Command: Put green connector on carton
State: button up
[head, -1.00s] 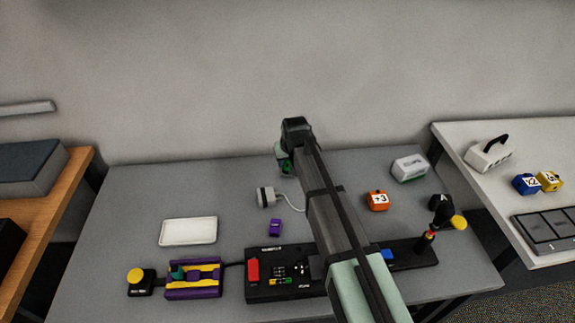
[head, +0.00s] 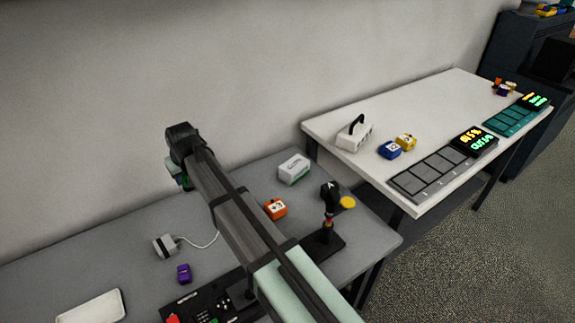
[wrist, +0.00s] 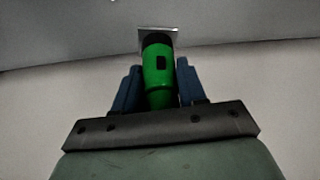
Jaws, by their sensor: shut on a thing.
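The green connector (wrist: 158,82) is a bright green barrel with a dark end, held between the two blue fingers of my gripper (wrist: 157,72) in the wrist view. In the head view my gripper (head: 177,175) is at the left of centre, above the back of the grey table, partly hidden behind my arm. Only a little dark green shows there. A white box with a green strip (head: 293,169) stands on the grey table to the right of my gripper and apart from it. It may be the carton; I cannot tell for sure.
An orange block (head: 275,209), a purple block (head: 184,274) and a white plug with a cable (head: 166,245) lie on the grey table (head: 100,255). A black joystick (head: 329,205) stands at its right. A white table (head: 440,110) beyond holds a handled white box (head: 354,134) and several blocks.

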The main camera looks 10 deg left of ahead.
jog(key=w+d+r+m, duration=0.2)
jog(key=w+d+m, duration=0.1)
jog(key=w+d, duration=1.15)
notch_tip(320, 180, up, 4)
send_over(295, 164)
jog(key=shift+t+h, duration=0.3)
jog(key=shift+t, duration=0.1)
jog(key=shift+f, duration=4.95)
jog(key=shift+f, duration=0.15)
jog(key=o, duration=1.1)
jog(key=shift+n, duration=0.3)
jog(key=shift+o, duration=0.2)
jog(key=v, duration=1.2)
